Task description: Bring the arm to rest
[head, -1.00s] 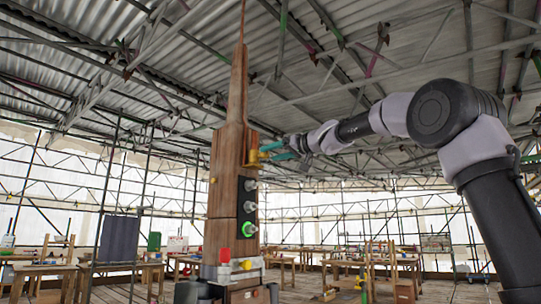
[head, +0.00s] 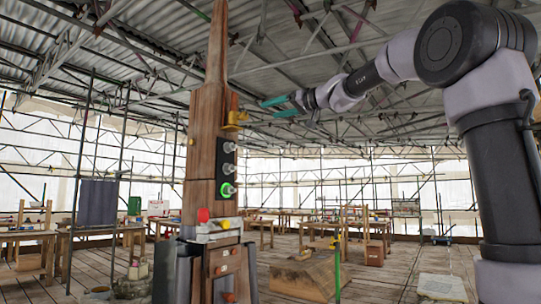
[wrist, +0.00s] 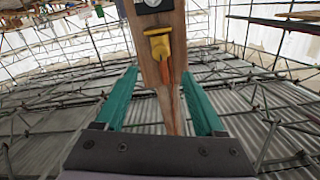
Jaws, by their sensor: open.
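The wooden spire (head: 205,135) stands upright left of centre in the head view, with a yellow fitting (head: 235,118) on its upper right side. My gripper (head: 268,107) has two teal fingers and is to the right of this fitting, with a visible gap between. The fingers are apart, and nothing is held. In the wrist view, my gripper (wrist: 158,75) points at the spire (wrist: 172,105), and the yellow fitting (wrist: 159,42) shows between the fingertips. My arm reaches in from the right, bent at a high elbow.
A dark panel (head: 226,170) on the spire carries several round knobs, the lowest glowing green. A red knob (head: 203,215) sits below. Workbenches (head: 60,240) stand around the wooden floor. A wooden block (head: 305,275) lies right of the spire. Scaffold bars and a corrugated roof are overhead.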

